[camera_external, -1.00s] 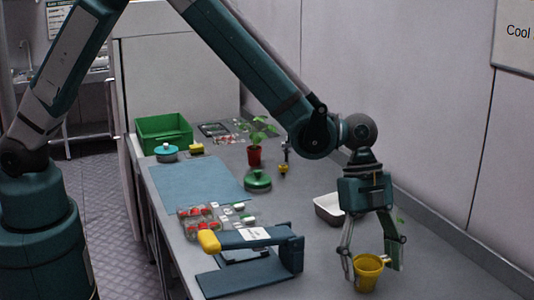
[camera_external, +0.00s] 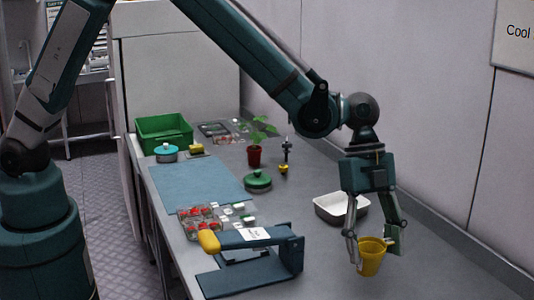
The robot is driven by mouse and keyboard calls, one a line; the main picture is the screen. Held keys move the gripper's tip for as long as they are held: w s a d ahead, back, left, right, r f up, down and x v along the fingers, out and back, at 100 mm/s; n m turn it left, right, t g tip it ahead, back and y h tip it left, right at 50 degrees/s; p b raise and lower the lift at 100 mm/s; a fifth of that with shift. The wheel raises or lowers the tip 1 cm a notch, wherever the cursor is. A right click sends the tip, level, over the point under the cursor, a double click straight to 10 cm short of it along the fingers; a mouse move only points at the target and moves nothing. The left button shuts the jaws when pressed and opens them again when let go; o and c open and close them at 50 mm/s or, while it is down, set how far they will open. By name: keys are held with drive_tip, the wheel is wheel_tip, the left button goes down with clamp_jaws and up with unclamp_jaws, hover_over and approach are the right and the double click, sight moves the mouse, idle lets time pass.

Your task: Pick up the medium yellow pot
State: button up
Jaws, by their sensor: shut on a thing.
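The yellow pot (camera_external: 371,257) is at the right front of the bench, between the fingers of my gripper (camera_external: 375,247). My gripper points down and is shut on the pot near its rim. The pot is tilted slightly and appears to be held above the bench. The far finger partly covers the pot's right side.
A teal sealer-like device with a yellow handle end (camera_external: 209,241) stands left of my gripper. A white tray (camera_external: 340,208) lies just behind it.

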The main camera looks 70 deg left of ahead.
wheel_tip(320, 180, up, 5)
drive_tip(key=shift+r, duration=0.2)
